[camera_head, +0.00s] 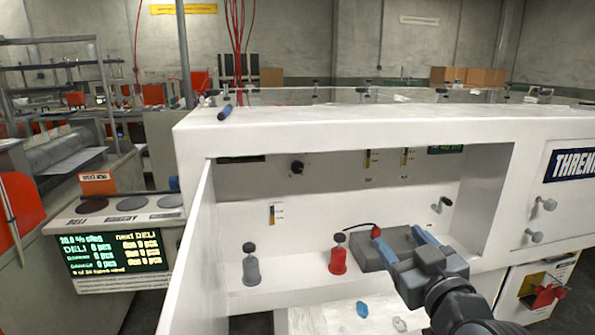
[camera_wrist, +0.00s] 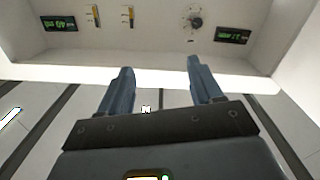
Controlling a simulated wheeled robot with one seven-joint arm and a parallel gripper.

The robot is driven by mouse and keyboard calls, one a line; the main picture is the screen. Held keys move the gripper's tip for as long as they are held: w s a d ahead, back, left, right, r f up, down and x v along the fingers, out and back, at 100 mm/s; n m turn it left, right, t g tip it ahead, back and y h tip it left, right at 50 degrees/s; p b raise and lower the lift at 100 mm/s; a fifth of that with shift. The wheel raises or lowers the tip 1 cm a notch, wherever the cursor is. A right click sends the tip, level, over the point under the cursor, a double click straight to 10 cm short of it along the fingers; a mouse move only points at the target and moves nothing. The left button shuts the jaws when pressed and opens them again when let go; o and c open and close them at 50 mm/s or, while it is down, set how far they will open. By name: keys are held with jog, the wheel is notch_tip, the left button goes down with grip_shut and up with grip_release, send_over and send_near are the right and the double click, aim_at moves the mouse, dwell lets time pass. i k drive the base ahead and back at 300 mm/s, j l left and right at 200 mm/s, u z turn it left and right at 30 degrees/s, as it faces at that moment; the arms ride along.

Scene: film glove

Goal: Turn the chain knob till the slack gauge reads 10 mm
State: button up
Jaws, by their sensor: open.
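A black round knob (camera_head: 297,167) sits on the back wall of the white open bay, left of centre. It also shows in the wrist view (camera_wrist: 194,20). Two narrow upright gauges, one here (camera_head: 369,160) and one here (camera_head: 405,159), are right of it. A third small gauge (camera_head: 276,213) is lower left. I cannot read their labels or values, nor tell which is the slack gauge. A black-tipped lever or knob (camera_head: 442,204) is on the right. My gripper (camera_head: 403,237) is open and empty at the bay's front, apart from the knobs. Its blue fingers (camera_wrist: 157,82) point toward the back wall.
A red bottle-like holder (camera_head: 338,258) and a grey one (camera_head: 250,266) stand on the bay floor. A grey block (camera_head: 368,257) is partly behind my gripper. A white open door (camera_head: 197,250) bounds the left. The bay's upper edge (camera_head: 350,140) overhangs.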

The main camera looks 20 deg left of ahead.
aim_at(296, 166)
jog(key=i+j, duration=0.15)
jog(key=j, duration=0.15)
jog(key=i+j, duration=0.1)
jog(key=j, duration=0.25)
jog(key=i+j, duration=0.15)
jog(key=j, duration=0.15)
jog(key=i+j, duration=0.15)
jog(key=j, duration=0.15)
